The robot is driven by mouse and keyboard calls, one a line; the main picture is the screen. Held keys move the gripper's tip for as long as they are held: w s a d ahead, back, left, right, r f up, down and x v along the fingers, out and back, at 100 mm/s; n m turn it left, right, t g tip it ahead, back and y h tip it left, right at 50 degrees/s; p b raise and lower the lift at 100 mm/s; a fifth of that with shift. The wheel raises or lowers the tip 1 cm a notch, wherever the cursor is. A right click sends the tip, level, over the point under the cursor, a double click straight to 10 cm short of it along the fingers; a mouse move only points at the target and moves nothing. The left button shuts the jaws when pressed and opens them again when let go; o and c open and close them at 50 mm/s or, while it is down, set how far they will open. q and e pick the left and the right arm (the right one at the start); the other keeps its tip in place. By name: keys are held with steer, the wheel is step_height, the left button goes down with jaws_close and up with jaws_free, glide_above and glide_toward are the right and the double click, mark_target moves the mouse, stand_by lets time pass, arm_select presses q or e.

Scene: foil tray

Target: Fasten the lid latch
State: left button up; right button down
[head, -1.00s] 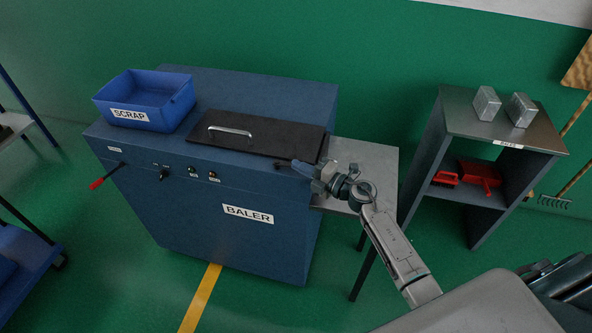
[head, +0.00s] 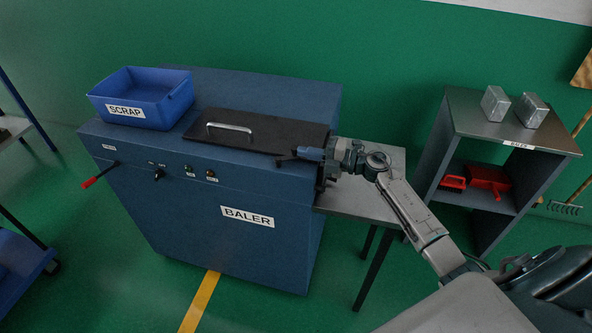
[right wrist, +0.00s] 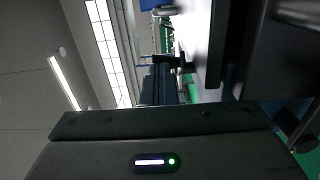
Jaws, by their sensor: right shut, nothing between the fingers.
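The baler's flat black lid (head: 262,129), with a silver handle (head: 229,128), lies closed on top of the blue baler (head: 215,190). My right gripper (head: 308,154) is shut and empty at the lid's front right corner. A small dark piece (head: 284,159) shows at the lid's front edge, just left of the fingers; I cannot tell if it is the latch or whether the fingers touch it. More dark hardware (head: 321,182) shows on the baler's right edge below the gripper. The right wrist view is dark and does not show the latch clearly. My left gripper is not in view.
A blue scrap bin (head: 143,97) sits on the baler's left top. A red-tipped lever (head: 97,176) sticks out at the front left. A grey side table (head: 360,188) stands right of the baler, under my arm. A shelf (head: 513,128) holds two metal blocks.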

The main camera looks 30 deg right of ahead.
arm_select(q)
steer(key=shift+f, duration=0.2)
arm_select(e)
steer(key=shift+w+d, duration=0.15)
steer(key=shift+w, duration=0.2)
